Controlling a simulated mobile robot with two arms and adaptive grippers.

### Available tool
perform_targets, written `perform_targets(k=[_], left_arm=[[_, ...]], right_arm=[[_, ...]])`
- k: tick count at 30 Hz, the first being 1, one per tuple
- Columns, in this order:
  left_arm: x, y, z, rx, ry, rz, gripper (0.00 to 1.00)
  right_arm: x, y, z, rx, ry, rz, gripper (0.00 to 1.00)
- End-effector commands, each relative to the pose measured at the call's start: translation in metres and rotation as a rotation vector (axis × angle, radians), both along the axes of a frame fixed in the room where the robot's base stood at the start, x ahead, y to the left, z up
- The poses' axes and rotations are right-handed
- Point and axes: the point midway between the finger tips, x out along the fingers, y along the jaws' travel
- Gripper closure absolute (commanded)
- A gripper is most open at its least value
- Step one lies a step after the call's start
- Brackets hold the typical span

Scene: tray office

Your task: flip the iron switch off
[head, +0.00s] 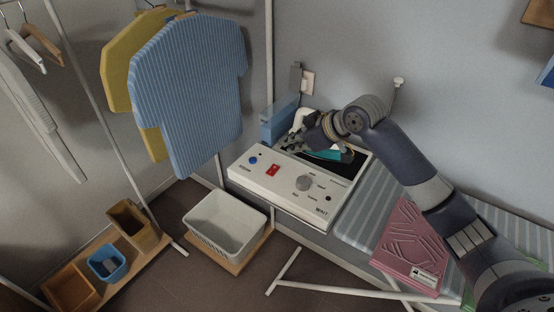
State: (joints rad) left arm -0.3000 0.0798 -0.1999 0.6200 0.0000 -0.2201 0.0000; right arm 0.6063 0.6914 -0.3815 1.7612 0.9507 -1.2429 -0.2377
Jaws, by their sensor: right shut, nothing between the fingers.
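A white control panel (250,181) faces up at the near end of the ironing board. Which way the rocker is tipped is too small to tell. A white and teal iron (326,154) rests behind the panel, partly hidden by my right gripper. My right gripper (291,145) is shut and empty, above the back edge of the panel, behind the red switch and apart from it. My left gripper is not in view.
A blue box (279,119) stands behind the panel, near a wall socket (307,83). A pink folded cloth or mat (410,246) lies on the striped board (366,207) under my right arm. A white basket (225,224) stands below left. Shirts (190,90) hang at left.

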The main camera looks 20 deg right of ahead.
Motion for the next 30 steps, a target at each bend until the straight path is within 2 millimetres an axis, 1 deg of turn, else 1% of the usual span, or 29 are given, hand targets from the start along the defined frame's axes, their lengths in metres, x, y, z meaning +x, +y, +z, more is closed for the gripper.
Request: perform_targets(k=[1,9,13,15,21,24,30], left_arm=[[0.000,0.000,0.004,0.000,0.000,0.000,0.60],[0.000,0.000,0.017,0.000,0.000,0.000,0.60],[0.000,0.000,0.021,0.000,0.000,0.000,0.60],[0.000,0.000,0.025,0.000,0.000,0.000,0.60],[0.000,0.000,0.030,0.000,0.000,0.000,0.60],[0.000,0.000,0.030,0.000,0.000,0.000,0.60],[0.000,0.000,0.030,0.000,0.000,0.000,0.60]], right_arm=[[0.005,0.005,-0.005,0.002,0.004,0.000,1.00],[0.040,0.025,-0.044,0.001,0.003,0.000,1.00],[0.053,0.033,-0.060,-0.001,0.003,0.000,1.00],[0.051,0.029,-0.073,-0.002,0.006,-0.001,1.00],[0.053,0.027,-0.094,-0.001,0.003,-0.001,1.00],[0.053,0.027,-0.098,-0.002,0.000,0.000,1.00],[0.053,0.027,-0.099,-0.002,0.000,0.000,1.00]])
